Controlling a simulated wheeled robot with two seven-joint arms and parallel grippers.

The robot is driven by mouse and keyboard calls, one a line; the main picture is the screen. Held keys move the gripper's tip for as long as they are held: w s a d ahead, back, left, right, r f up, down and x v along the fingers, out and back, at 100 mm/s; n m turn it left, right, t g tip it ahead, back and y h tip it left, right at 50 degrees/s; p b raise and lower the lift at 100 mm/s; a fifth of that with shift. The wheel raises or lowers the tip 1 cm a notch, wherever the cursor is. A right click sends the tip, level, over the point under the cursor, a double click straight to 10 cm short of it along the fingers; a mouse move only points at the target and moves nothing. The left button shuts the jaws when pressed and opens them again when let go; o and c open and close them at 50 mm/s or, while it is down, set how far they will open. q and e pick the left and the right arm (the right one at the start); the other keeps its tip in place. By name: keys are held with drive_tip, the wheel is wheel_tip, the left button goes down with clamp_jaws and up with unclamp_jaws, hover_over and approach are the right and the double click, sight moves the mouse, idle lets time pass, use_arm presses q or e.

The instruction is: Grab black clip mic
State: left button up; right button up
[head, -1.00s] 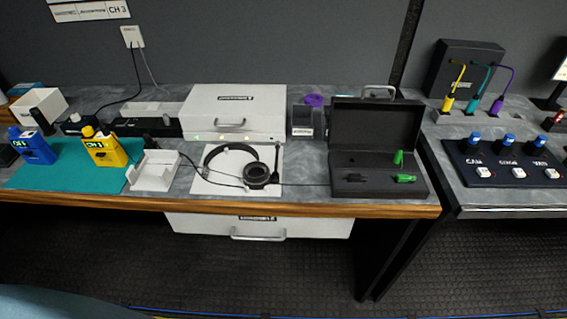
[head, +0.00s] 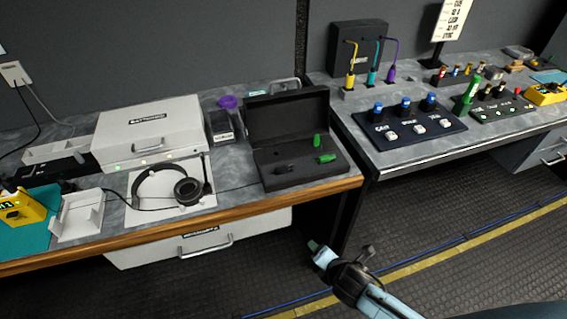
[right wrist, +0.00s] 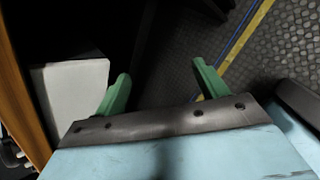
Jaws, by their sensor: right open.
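A small black item that looks like the black clip mic (head: 287,168) lies in the open dark case (head: 270,184), against the dark lining, so its outline is hard to make out. Two green clip pieces (head: 326,158) are in the right part of the same case. My right gripper (head: 316,248) is in front of the bench and below its edge, apart from the case. In the right wrist view the right gripper (right wrist: 160,85) has its green fingers spread with nothing between them. My left gripper is not in view.
The wooden bench edge (head: 220,213) lies between my right gripper and the case. Headphones (head: 165,188) lie left of the case, beside a white equipment box (head: 150,135). A control panel with knobs (head: 408,125) is on the right bench. The floor in front is open.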

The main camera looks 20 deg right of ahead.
drive_tip(key=w+a+r+n+t+p, duration=0.1)
drive_tip(key=w+a+r+n, duration=0.15)
drive_tip(key=r, duration=0.45)
drive_tip(key=w+a+r+n+t, duration=0.1)
drive_tip(key=w+r+n+t, duration=0.1)
drive_tip(key=r+n, duration=0.3)
drive_tip(key=n+t, duration=0.2)
drive_tip(key=n, duration=0.2)
approach(287, 168)
drive_tip(key=shift+y, duration=0.4)
drive_tip(key=shift+d+b+x, duration=0.2)
drive_tip(key=shift+b+x, duration=0.6)
drive_tip(key=shift+x, duration=3.65)
drive_tip(key=c, duration=0.9)
